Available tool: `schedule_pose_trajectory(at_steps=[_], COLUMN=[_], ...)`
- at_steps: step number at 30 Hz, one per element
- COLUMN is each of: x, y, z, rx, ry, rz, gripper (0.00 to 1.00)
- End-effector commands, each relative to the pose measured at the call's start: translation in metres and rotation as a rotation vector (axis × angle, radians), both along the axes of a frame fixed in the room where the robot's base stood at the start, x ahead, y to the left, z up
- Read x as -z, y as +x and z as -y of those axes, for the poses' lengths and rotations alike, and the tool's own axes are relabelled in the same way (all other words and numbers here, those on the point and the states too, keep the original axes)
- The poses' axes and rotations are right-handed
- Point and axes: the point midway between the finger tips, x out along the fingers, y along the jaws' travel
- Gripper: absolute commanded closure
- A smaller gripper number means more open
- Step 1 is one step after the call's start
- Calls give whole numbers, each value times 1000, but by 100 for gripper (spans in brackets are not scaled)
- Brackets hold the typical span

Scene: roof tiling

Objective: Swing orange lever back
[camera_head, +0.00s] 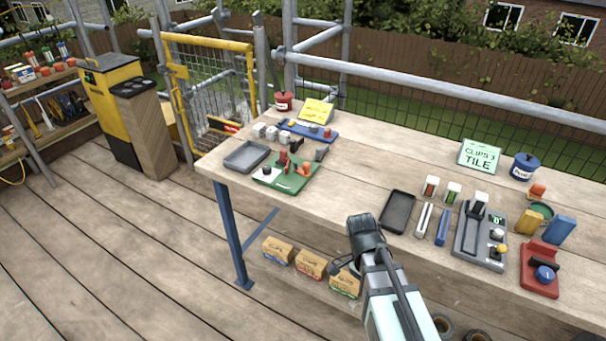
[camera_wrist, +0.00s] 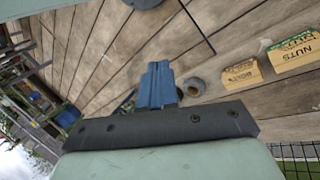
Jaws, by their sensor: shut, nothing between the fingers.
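A green board (camera_head: 270,180) lies on the left part of the workbench. A small orange part (camera_head: 305,169), which looks like the orange lever, stands on its right side beside dark red parts (camera_head: 284,160). The lever's exact tilt is too small to tell. My gripper (camera_head: 361,220) is near the bench's front edge, to the right of the green board and apart from it. In the wrist view its blue fingers (camera_wrist: 157,68) are pressed together, with nothing held. The lever does not show in the wrist view.
A dark tray (camera_head: 397,212), a grey device (camera_head: 470,246) and a red block (camera_head: 538,279) sit to the right on the bench. A grey tray (camera_head: 246,157) is left of the green board. The bench between board and dark tray is clear. Boxes (camera_head: 311,264) lie below.

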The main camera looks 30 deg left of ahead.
Motion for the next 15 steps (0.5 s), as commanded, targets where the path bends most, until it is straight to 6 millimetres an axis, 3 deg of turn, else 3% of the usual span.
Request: schedule_pose_trajectory(at_steps=[1,8,11,15], x=[-13,-72,-104,-154], y=[17,81,109,142], z=[-16,-80,-116,-183], rx=[-19,-149,-235,-403], ry=[7,57,98,178], rz=[40,216,289,374], gripper=[100,100,100,100])
